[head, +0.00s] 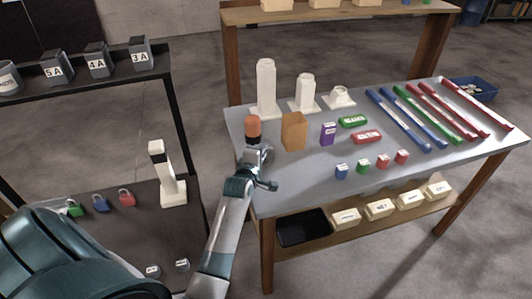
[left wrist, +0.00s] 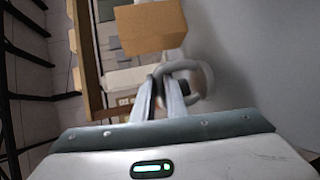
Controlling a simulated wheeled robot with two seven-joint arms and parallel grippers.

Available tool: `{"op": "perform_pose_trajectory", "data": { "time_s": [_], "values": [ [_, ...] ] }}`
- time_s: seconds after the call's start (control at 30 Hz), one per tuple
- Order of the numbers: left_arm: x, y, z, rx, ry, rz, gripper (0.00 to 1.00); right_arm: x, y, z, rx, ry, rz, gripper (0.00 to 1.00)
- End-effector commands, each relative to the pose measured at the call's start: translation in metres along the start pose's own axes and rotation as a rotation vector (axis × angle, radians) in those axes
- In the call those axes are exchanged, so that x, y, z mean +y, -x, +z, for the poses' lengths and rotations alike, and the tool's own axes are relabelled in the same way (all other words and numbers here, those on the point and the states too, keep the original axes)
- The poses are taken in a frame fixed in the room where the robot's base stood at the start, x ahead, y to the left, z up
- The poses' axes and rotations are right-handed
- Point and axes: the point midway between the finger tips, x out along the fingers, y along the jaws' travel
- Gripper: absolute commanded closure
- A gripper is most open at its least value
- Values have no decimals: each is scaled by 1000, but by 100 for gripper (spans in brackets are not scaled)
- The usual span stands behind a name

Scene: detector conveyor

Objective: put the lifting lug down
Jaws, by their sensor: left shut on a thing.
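The lifting lug (left wrist: 207,78) shows in the left wrist view as a grey, curved, ring-like piece at the fingertips. My left gripper (left wrist: 162,82) is shut on it. In the head view, my left gripper (head: 262,158) is at the left end of the grey table (head: 300,185), in front of an orange-topped cylinder (head: 253,128) and left of a brown block (head: 293,131). The lug is mostly hidden there, and I cannot tell whether it touches the table. The brown block also shows above the fingers in the left wrist view (left wrist: 150,27). My right gripper is not in view.
White stands (head: 265,88) line the table's back left. Purple, green and red boxes (head: 366,137) lie mid-table, with small coloured blocks (head: 363,166) in front. Long coloured bars (head: 440,110) cover the right. A dark table (head: 140,220) with padlocks (head: 127,198) stands left.

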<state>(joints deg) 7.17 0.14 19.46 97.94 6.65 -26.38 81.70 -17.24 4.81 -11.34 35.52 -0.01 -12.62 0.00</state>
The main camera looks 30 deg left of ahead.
Motion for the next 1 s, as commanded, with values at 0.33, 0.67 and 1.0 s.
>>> {"op": "perform_pose_trajectory", "data": {
  "time_s": [0.33, 0.67, 1.0],
  "values": [
    [-10, 3, -2, 3, -1, 4, 100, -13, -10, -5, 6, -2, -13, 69],
    [-14, 3, -2, 2, 0, 0, 69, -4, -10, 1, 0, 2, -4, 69],
    [-13, 3, -2, 2, -1, 1, 69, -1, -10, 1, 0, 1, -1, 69]
  ]
}}
